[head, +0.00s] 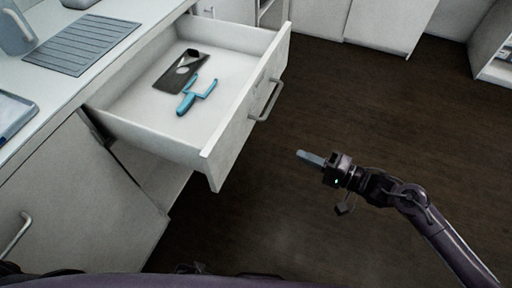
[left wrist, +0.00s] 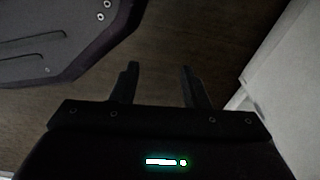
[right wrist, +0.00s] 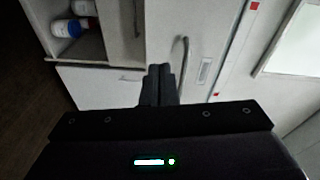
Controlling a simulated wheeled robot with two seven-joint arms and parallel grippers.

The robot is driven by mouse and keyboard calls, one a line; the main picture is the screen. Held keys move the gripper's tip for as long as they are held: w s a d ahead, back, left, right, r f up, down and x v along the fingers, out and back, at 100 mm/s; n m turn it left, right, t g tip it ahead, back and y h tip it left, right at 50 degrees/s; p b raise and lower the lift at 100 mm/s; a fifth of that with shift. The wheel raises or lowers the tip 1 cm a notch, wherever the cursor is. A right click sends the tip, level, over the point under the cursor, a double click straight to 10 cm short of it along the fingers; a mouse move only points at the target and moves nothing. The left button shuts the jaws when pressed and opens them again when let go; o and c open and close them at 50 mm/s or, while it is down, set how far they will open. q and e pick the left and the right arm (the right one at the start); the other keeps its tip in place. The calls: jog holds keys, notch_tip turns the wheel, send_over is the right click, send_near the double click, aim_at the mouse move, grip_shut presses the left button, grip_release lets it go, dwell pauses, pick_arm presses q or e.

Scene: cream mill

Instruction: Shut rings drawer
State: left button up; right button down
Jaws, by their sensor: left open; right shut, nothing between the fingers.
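A white drawer (head: 235,150) stands pulled out from the counter at the left of the head view, with a grey bar handle (head: 266,101) on its front. In it lie a blue-handled tool (head: 196,95) and a dark flat plate (head: 178,72) with a hole. My right gripper (head: 305,155) is shut and empty, to the right of the drawer front and apart from it. In the right wrist view its closed fingers (right wrist: 159,72) point toward white cabinet fronts with a bar handle. My left gripper (left wrist: 158,82) is open and empty over the dark floor in the left wrist view.
The counter (head: 60,80) carries a grey ribbed mat (head: 84,43) and a tray (head: 12,115). A lower cabinet door (head: 75,195) is below the counter. An open shelf with a blue-capped bottle (right wrist: 66,28) shows in the right wrist view. The dark floor (head: 350,100) is clear.

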notch_tip(320, 180, up, 4)
jog(key=s+a+f+g+y, duration=0.1)
jog(key=s+a+g+y, duration=0.1)
jog(key=s, duration=0.1)
send_near(237, 138)
jog(key=x, duration=0.3)
jog(key=b+x, duration=0.1)
jog(key=x, duration=0.2)
jog(key=shift+w+a+r, duration=0.1)
jog(key=shift+a+r, duration=0.15)
jog(key=shift+a, duration=0.15)
pick_arm(q)
jog(key=shift+w+d+r, duration=0.2)
jog(key=shift+w+d, duration=0.05)
jog(key=shift+w, duration=0.2)
jog(key=shift+w+d+r, duration=0.2)
jog(key=shift+w+d, duration=0.05)
jog(key=shift+w, duration=0.15)
